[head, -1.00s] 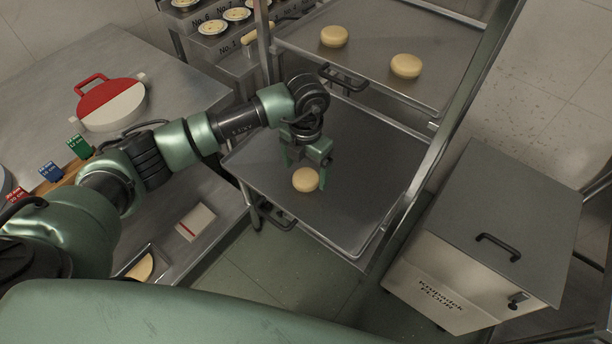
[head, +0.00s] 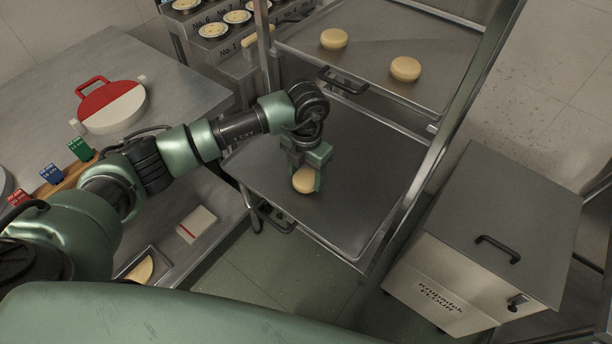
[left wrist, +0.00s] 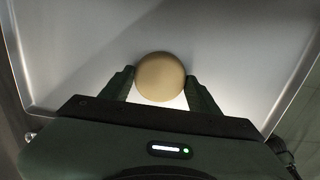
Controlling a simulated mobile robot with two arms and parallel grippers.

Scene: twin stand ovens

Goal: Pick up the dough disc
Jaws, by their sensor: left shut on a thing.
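The dough disc (head: 304,183) is a pale, round piece at the lower rack tray (head: 357,215). My left gripper (head: 307,178) points down over it and is shut on it, one finger on each side. In the left wrist view the dough disc (left wrist: 160,77) sits between the two fingertips (left wrist: 160,88), with the grey tray behind it. I cannot tell whether the disc still touches the tray. Part of the disc is hidden by the gripper in the head view. My right gripper is not in view.
Two more dough discs (head: 334,38) lie on the upper tray (head: 365,65). A rack post (head: 424,170) stands to the right of the lower tray. A flour bin (head: 475,240) is at the right. A steel table (head: 150,55) with a red and white round tool (head: 110,105) is at the left.

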